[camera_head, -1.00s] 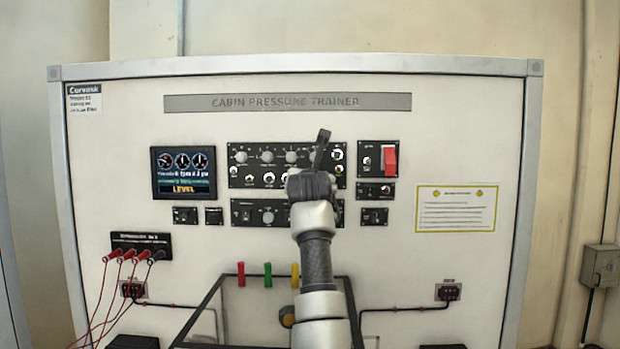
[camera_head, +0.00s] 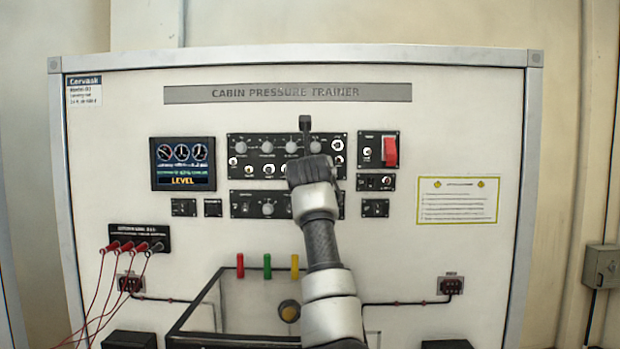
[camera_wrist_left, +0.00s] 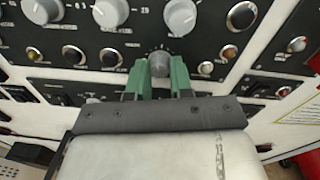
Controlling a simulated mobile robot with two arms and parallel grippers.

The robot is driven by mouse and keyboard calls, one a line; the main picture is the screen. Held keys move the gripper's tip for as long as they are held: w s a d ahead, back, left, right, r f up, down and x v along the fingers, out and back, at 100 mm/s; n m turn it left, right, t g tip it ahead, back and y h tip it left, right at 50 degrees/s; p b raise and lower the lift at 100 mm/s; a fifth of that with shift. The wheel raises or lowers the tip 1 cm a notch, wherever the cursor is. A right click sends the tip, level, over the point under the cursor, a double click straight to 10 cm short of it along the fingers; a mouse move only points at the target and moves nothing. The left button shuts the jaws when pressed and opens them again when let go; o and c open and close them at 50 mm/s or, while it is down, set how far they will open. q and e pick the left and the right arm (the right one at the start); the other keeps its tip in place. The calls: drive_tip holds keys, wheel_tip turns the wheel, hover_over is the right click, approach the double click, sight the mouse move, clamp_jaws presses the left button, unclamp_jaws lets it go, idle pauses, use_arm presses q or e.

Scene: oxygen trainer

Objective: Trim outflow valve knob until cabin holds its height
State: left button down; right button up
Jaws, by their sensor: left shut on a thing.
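The trainer panel (camera_head: 450,130) faces me, with a display (camera_head: 183,164) at left showing three gauges and the word LEVEL in yellow. My left arm rises in front of the middle. In the left wrist view the green fingers of my left gripper (camera_wrist_left: 159,74) are shut on a small grey knob (camera_wrist_left: 159,62), one finger on each side. Scale marks show around this knob; its label is not readable. In the head view my gripper (camera_head: 309,168) covers part of the upper control panel (camera_head: 235,142), and the knob is hidden. My right gripper is not in view.
Larger grey knobs (camera_wrist_left: 110,12) sit just above the held knob, and buttons (camera_wrist_left: 72,54) sit beside it. A red guarded switch (camera_head: 391,152) is at right. Red leads (camera_head: 113,247) hang at lower left. Red, green and yellow handles (camera_head: 267,267) stand below.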

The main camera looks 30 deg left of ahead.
use_arm(q)
drive_tip(key=c, duration=1)
unclamp_jaws()
drive_tip(key=shift+s+r, duration=0.1)
drive_tip(key=b+v, duration=0.6)
drive_tip(key=v, duration=0.4)
drive_tip(key=shift+s+d, duration=0.3)
